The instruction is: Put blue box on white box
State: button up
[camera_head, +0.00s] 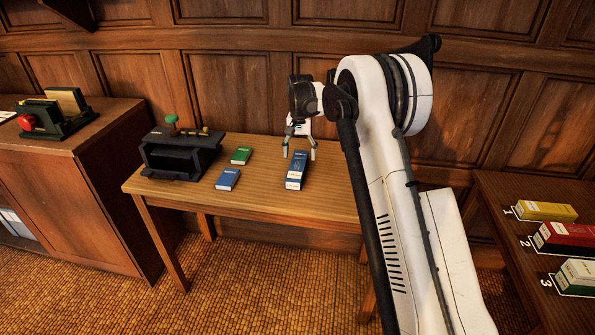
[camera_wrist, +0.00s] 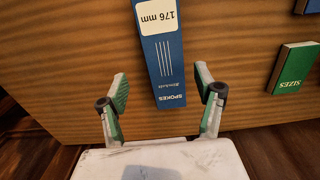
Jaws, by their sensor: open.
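A long blue box (camera_head: 296,172) with a white label at one end lies flat on the wooden table. In the wrist view the blue box (camera_wrist: 166,60) shows "SPOKES" and "176 mm". My gripper (camera_head: 299,153) is open and empty at the back end of this box. In the wrist view its fingertips (camera_wrist: 162,88) stand apart on either side of the box's near end, with gaps. A smaller blue box (camera_head: 228,180) lies to the left. I see no plainly white box; a green box with a whitish top (camera_head: 579,272) lies by number 3 on the right table.
A small green box (camera_head: 241,155), marked "SIZES" in the wrist view (camera_wrist: 296,68), and a dark clamp-like device (camera_head: 180,152) are on the same table (camera_head: 265,200). Yellow (camera_head: 545,210) and red (camera_head: 567,236) boxes lie by numbers 1 and 2. A cabinet (camera_head: 75,180) stands left.

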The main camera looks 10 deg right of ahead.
aim_at(298, 164)
jog(key=shift+a+f+b, duration=0.2)
jog(key=shift+f, duration=1.2)
jog(key=shift+a+f+b, duration=0.15)
jog(key=shift+a+f, duration=0.05)
jog(key=shift+f, duration=1.15)
jog(key=c, duration=1.6)
jog(key=shift+r, duration=0.15)
